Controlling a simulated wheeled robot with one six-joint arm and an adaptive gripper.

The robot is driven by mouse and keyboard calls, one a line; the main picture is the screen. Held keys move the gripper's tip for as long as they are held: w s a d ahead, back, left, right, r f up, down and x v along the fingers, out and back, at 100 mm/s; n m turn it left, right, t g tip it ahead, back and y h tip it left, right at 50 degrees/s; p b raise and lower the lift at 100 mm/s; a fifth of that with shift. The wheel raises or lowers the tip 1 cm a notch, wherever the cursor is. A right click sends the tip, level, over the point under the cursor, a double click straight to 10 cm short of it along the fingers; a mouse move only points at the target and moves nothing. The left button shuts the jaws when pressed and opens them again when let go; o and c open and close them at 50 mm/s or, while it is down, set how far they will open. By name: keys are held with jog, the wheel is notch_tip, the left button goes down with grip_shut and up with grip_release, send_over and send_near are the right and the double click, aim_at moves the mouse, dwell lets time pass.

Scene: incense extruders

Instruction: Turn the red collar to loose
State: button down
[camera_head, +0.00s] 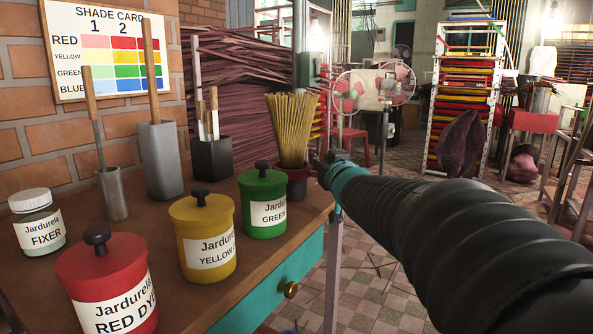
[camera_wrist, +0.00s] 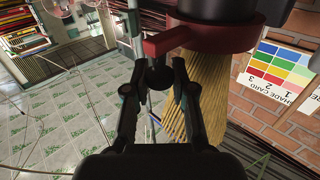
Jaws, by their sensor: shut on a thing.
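The red collar (camera_wrist: 225,36) shows at the top of the wrist view, with a flat red lever (camera_wrist: 168,40) sticking out to the left. A dark round knob (camera_wrist: 158,76) is just below the lever's end. My gripper (camera_wrist: 157,73) has its two fingers on either side of this knob and is shut on it. In the head view my gripper (camera_head: 332,160) is beside the dark red collar (camera_head: 294,172), partly hiding it. A bundle of thin tan sticks (camera_head: 292,128) rises from the collar; the sticks also show in the wrist view (camera_wrist: 213,90).
The wooden table (camera_head: 152,238) holds a red jar (camera_head: 100,270), a yellow jar (camera_head: 203,205), a green jar (camera_head: 263,185), a fixer jar (camera_head: 36,200) and dark and grey cups. A shade card (camera_head: 107,50) hangs on brick. Tiled floor (camera_head: 375,290) is right of the table.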

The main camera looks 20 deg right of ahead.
jog(key=shift+r, duration=0.1)
dwell(0.4)
jog(key=c, duration=0.9)
grip_release()
jog(key=shift+c, duration=0.2)
jog(key=shift+s, duration=0.15)
jog(key=s, duration=1.1)
jog(key=shift+s+a, duration=0.4)
